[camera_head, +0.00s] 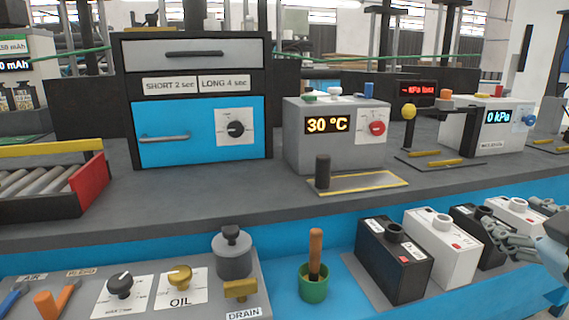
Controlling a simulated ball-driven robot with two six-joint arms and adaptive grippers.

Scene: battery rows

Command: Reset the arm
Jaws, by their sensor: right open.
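My right gripper (508,225) comes in at the right edge, with grey jointed fingers and part of its pale and blue wrist showing. A farther black battery (468,222) and white battery (512,211) are partly hidden by the gripper. My left gripper is out of view.
A grey bench (230,195) carries a blue-doored oven (190,95), a 30 °C box (335,130) and a 0 kPa box (480,128). A roller tray (90,190) is at left. In front are a knob panel (145,265) and a green cup (313,285) with a wooden handle.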

